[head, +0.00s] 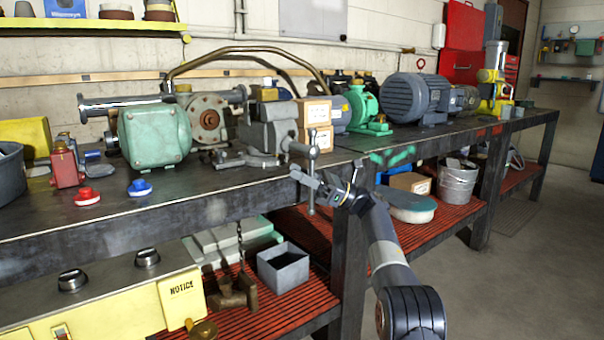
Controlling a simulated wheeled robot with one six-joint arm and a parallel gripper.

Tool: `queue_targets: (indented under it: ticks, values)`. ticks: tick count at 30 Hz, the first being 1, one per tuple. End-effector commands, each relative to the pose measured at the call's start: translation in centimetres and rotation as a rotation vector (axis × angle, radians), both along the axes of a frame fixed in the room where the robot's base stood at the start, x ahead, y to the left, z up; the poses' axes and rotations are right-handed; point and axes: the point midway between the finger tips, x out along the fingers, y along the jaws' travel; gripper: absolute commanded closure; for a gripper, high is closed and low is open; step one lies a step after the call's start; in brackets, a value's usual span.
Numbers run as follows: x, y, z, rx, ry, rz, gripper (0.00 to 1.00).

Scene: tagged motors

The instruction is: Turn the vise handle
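A grey bench vise (262,140) is mounted at the front edge of the dark workbench, near the middle of the head view. Its handle (312,168) is a thin metal bar that hangs close to upright in front of the vise, reaching from above the bench edge to below it. My gripper (308,183) comes up from the lower right, with its fingertips at the middle of the handle. The fingers overlap the bar in the picture. I cannot tell whether they are closed on it, around it or just beside it.
Small cardboard boxes (316,112) stand behind the vise. A green motor (155,135) is to the left and a large grey motor (413,98) to the right on the workbench (235,200). A red slatted shelf (318,232) lies below. Open floor (500,280) is at right.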

Motion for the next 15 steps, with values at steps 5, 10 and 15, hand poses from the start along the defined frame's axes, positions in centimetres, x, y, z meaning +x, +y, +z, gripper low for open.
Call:
queue_targets:
  ticks: [5, 10, 15]
  values:
    - [0.2, 0.2, -0.4, -0.004, 0.007, -0.003, 0.65]
    - [0.1, 0.1, -0.3, -0.003, 0.004, -0.001, 0.65]
    - [0.2, -0.9, -0.6, -0.003, 0.004, -0.001, 0.65]
